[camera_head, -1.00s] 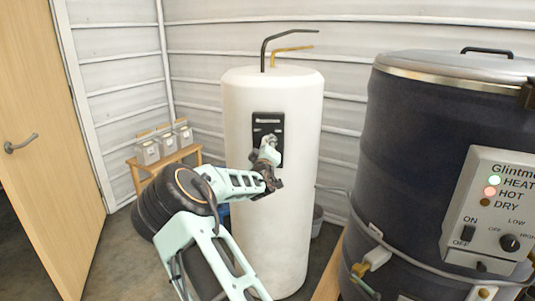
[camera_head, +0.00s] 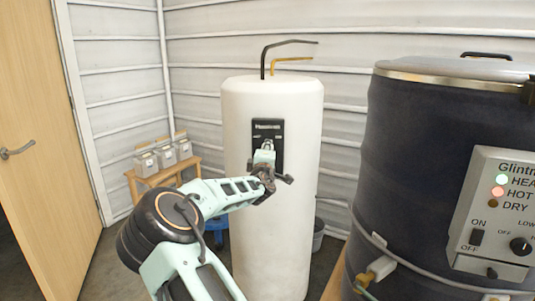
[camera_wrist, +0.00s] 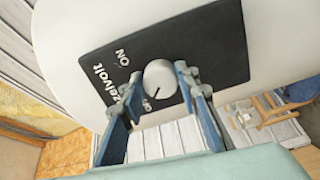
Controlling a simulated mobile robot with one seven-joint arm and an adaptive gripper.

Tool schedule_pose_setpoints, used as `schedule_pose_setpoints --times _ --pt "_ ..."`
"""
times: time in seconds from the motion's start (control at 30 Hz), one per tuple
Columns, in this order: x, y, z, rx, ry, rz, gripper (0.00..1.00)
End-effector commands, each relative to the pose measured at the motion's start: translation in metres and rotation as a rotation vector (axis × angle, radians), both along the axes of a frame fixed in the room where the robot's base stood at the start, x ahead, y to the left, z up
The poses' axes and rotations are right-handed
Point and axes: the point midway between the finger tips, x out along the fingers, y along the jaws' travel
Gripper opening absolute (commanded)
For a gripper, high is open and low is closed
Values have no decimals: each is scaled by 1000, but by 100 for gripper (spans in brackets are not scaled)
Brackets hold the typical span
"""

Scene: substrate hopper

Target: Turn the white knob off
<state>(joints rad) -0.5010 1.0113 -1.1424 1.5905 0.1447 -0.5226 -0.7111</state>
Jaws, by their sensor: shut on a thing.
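The white knob (camera_wrist: 160,78) is round and sits on a black control panel (camera_wrist: 205,50) with "ON" and a partly hidden word, apparently "OFF", beside it. A dark pointer mark on the knob's lower edge faces toward that partly hidden word. The panel (camera_head: 268,126) is on the front of a tall white cylindrical tank (camera_head: 245,210) in the head view. My gripper (camera_wrist: 158,76) is shut on the knob, one finger on each side.
A large dark drum (camera_head: 405,170) with a grey switch panel (camera_head: 490,215) stands at the right. A small wooden stand (camera_head: 165,172) with several grey containers is behind at the left. A wooden door (camera_head: 35,190) is at the far left.

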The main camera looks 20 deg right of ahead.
Motion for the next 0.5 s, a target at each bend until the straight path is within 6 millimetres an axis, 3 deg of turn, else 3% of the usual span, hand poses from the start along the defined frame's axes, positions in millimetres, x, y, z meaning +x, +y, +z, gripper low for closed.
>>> schedule_pose_setpoints --times 0.37,0.4,0.5 --pt "0 0 0 -6 3 0 5" --pt "0 0 0 -6 3 0 33" --pt "0 0 0 -6 3 0 44"
